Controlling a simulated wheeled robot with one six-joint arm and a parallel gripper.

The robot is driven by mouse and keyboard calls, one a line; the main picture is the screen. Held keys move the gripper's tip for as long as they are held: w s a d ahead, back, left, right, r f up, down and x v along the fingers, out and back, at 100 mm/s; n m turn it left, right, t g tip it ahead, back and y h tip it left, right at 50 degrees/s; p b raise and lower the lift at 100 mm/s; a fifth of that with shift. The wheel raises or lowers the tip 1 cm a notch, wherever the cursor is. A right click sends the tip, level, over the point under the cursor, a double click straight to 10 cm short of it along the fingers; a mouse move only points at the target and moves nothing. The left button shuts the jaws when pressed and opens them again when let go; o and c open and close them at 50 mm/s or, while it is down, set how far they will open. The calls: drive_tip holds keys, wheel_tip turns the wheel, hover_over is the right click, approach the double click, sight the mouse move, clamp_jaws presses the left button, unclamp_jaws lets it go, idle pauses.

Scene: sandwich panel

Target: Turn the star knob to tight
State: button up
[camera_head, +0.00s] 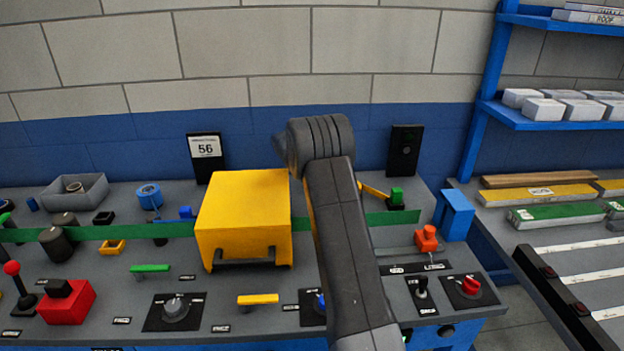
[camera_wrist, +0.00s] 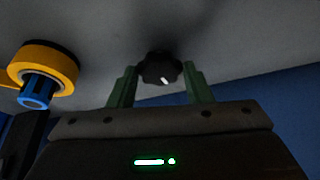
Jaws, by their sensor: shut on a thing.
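The star knob (camera_wrist: 158,69) is black and lobed, with a short white mark on its face, and shows in the upper middle of the wrist view. My gripper (camera_wrist: 160,72) has its two green fingers on either side of it and is shut on it. The white mark points down and slightly right in that picture. In the head view my dark arm covers the middle of the panel, and neither the knob nor my fingers can be seen. No tight or loose label is readable.
A yellow box (camera_head: 243,215) stands left of my arm. A red knob (camera_head: 471,287) and a black toggle (camera_head: 421,287) lie to its right. A yellow ring with a blue core (camera_wrist: 42,72) is left of my fingers in the wrist view.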

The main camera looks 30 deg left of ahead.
drive_tip(key=o, duration=1)
drive_tip(key=v, duration=1.3)
drive_tip(key=shift+s+r+b, duration=0.1)
drive_tip(key=shift+r+b, duration=0.3)
drive_tip(key=shift+d, duration=0.1)
